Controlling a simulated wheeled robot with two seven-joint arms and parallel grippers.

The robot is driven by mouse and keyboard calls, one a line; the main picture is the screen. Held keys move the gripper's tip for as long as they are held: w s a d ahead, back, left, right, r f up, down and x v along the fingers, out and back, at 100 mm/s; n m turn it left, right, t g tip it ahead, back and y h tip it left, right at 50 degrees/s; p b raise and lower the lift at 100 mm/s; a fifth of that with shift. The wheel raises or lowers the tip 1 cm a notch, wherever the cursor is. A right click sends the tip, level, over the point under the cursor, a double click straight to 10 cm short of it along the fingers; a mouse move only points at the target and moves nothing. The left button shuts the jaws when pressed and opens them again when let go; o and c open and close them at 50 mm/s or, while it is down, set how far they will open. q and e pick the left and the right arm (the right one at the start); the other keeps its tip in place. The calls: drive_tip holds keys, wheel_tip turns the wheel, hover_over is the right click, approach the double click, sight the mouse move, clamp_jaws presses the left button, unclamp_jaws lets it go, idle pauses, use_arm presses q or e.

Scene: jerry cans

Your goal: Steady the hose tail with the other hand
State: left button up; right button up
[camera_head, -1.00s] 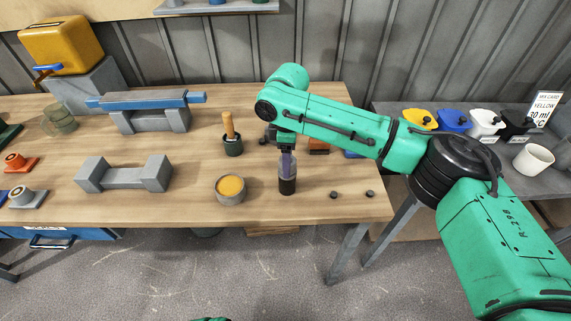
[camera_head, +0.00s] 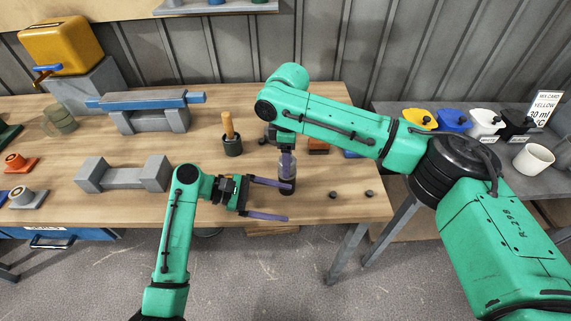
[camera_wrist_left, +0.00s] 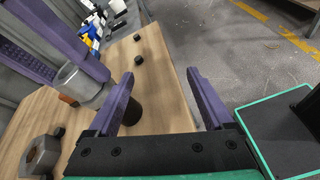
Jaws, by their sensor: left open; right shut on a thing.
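A dark upright cylinder, likely the hose tail (camera_head: 288,190), stands low under my right gripper (camera_head: 287,160) at the table's front; it also shows in the left wrist view (camera_wrist_left: 131,112). My right gripper comes down from above, its purple fingers shut on a piece that looks like the grey round collar (camera_wrist_left: 80,80) in the left wrist view. My left gripper (camera_head: 287,203) is open and empty, pointing right.
Two small dark pieces (camera_head: 351,194) lie right of the cylinder. A grey block (camera_head: 122,174) and a blue-topped stand (camera_head: 150,110) are further left. The table's front edge is close below.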

sight(283, 182)
use_arm(q)
drive_tip(key=w+a+n+t, duration=0.1)
drive_tip(key=a+n, duration=0.1)
drive_tip(key=w+a+r+n+t+y, duration=0.1)
drive_tip(key=w+a+n, duration=0.1)
drive_tip(key=w+a+n+t, duration=0.1)
drive_tip(key=w+a+n, duration=0.1)
drive_tip(key=a+n, duration=0.1)
drive_tip(key=shift+w+r+t+y, duration=0.1)
drive_tip(key=shift+r+t+y, duration=0.2)
drive_tip(key=shift+r+y, duration=0.1)
use_arm(e)
drive_tip(key=shift+a, duration=0.1)
use_arm(q)
drive_tip(key=shift+w+n, duration=0.2)
drive_tip(key=shift+n, duration=0.1)
drive_tip(key=x, duration=1)
drive_tip(key=shift+a, duration=0.1)
drive_tip(key=c, duration=1.3)
clamp_jaws()
drive_tip(key=shift+f, duration=0.2)
